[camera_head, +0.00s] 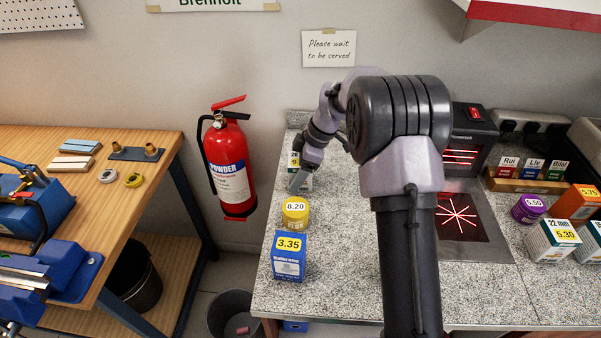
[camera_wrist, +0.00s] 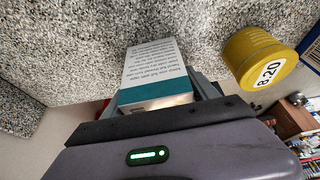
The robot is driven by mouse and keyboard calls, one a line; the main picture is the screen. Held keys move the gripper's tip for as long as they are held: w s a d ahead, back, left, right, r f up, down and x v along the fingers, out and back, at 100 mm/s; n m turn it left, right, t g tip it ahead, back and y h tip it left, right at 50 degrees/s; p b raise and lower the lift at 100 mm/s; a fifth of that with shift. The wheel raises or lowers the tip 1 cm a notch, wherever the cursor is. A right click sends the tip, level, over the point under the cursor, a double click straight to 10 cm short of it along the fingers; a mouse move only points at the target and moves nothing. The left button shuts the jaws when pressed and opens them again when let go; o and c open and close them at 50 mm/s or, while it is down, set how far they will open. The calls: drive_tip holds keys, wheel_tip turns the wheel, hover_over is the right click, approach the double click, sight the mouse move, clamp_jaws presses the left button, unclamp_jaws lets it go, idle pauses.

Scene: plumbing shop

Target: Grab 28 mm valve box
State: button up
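A white box with a teal band (camera_wrist: 157,72) stands between the fingers of my gripper (camera_wrist: 160,100) in the wrist view. Small print shows on its face. In the head view this box (camera_head: 293,159) is at the left back of the speckled counter, mostly hidden behind my gripper (camera_head: 299,180). Its size marking cannot be read. The fingers lie close along both sides of the box; whether they press on it is not clear.
A yellow tin marked 8.20 (camera_head: 295,213) stands close by, in front of the box. A blue box marked 3.35 (camera_head: 289,256) is nearer the front edge. A white and teal 22 mm box (camera_head: 553,241) and a purple tin (camera_head: 528,208) stand at right, beyond the scanner (camera_head: 467,138).

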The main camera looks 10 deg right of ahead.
clamp_jaws()
